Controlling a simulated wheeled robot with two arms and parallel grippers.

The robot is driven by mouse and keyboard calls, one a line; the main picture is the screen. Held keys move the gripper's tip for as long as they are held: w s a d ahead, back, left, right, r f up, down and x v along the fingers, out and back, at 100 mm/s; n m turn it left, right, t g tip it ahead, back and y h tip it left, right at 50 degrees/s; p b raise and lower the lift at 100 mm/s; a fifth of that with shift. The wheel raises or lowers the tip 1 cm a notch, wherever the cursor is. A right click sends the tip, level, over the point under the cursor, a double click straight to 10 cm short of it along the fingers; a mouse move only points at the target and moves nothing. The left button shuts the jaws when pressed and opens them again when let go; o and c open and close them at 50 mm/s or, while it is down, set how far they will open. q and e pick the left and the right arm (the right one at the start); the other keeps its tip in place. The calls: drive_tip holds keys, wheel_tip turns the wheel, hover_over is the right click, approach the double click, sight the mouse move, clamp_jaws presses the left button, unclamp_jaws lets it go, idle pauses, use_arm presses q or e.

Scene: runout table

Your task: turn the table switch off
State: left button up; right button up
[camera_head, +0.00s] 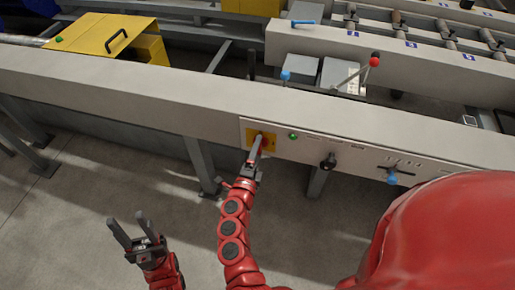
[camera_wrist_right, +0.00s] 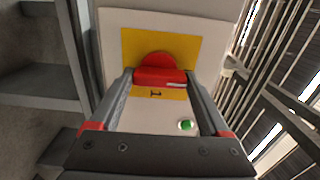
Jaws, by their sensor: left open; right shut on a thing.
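The table switch is a red rotary knob (camera_wrist_right: 158,76) on a yellow plate (camera_wrist_right: 190,48), set in the pale panel at the left end of the control strip. The plate also shows in the head view (camera_head: 270,143), with the knob mostly hidden by my gripper. My right gripper (camera_head: 257,146) is shut on the red knob, one finger on each side of it in the wrist view. A white mark shows on the knob's right part, and a "1" is printed on the plate near it. My left gripper (camera_head: 132,230) is open and empty, low over the floor, away from the table.
A lit green lamp (camera_head: 293,136) sits right beside the switch. Further right are a black knob (camera_head: 328,162) and a blue-knobbed lever (camera_head: 392,179). A red-knobbed lever (camera_head: 374,61) stands behind the beam. Open floor lies around my left gripper.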

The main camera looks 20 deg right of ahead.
idle(0.3)
drive_tip(key=o, duration=1.2)
drive_tip(key=shift+a, duration=0.1)
drive_tip(key=v, duration=1.7)
drive_tip(key=shift+s+a, duration=0.15)
